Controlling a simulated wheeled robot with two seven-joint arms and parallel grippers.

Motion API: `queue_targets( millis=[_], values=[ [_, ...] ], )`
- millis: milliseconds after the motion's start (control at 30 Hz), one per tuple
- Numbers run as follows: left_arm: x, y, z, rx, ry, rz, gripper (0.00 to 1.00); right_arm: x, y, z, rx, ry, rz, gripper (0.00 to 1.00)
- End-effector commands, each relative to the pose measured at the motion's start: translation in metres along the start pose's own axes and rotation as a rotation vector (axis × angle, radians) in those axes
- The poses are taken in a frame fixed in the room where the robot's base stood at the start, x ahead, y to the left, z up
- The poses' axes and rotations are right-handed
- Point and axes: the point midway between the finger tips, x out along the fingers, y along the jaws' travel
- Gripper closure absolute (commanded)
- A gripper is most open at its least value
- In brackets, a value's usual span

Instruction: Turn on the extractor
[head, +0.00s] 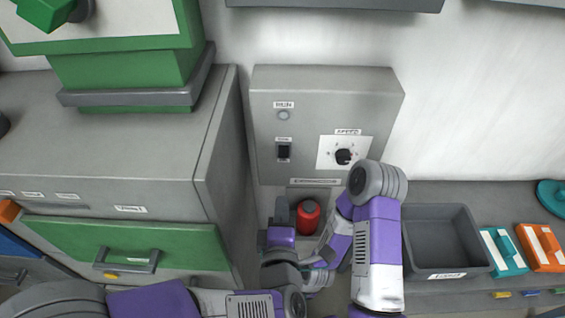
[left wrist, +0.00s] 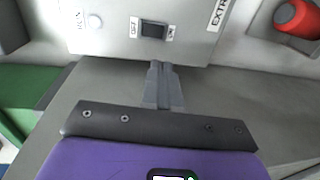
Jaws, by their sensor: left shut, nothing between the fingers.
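The extractor's grey control box (head: 325,105) is on the wall. Its black rocker switch (head: 284,151) is at the lower left; it also shows in the left wrist view (left wrist: 153,30), between OFF and ON labels. A pale grey, unlit-looking round lamp (head: 284,115) is above it, also in the left wrist view (left wrist: 94,21). A black speed knob (head: 344,156) is on a white plate to the right. My left gripper (head: 281,203) is shut and empty, just below the box. Its fingertips (left wrist: 160,66) point at the switch, seemingly apart from it. My right gripper is not visible.
A red object (head: 308,217) sits below the box, right of my left gripper. My right arm stands before the box's lower right. A grey bin (head: 440,240) and teal and orange items (head: 505,252) are further right. A grey cabinet with a green drawer (head: 130,243) is left.

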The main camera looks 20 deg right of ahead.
Motion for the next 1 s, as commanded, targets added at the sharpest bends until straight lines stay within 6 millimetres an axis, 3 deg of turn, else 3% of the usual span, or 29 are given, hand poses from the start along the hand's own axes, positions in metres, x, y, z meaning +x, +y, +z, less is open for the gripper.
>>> queue_targets(
  millis=[167,500,700,1000],
  values=[
    [0.020,-0.001,-0.001,0.000,0.004,-0.001,1.00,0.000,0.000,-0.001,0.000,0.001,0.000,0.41],
    [0.092,-0.001,-0.001,0.000,0.004,-0.001,1.00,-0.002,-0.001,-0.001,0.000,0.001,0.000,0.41],
    [0.124,0.000,-0.001,0.001,0.003,0.000,1.00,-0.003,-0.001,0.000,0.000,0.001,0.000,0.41],
    [0.139,0.000,-0.001,0.000,0.001,-0.001,1.00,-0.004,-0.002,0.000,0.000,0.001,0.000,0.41]
  ],
)
